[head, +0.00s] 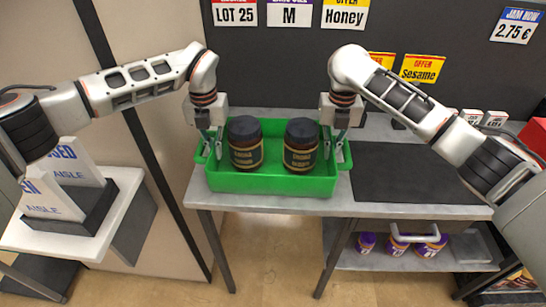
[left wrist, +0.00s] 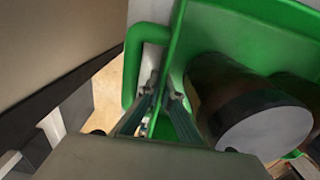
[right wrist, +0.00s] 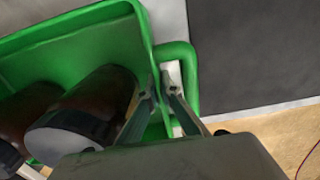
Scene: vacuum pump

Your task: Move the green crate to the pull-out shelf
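The green crate (head: 270,184) is at the left end of the grey table, apparently resting on it. It holds two dark jars with black lids, a left jar (head: 245,143) and a right jar (head: 300,145). My left gripper (head: 209,140) is at the crate's left side; in the left wrist view its fingers (left wrist: 162,92) straddle the side wall, one through the handle loop, and look closed on it. My right gripper (head: 333,138) straddles the right side wall likewise; its fingers (right wrist: 160,82) look closed on it. The pull-out shelf is probably the lower shelf (head: 375,260) behind a white handle (head: 412,236).
Small boxes (head: 485,118) stand at the back right. A white sign stand (head: 65,195) is at the left.

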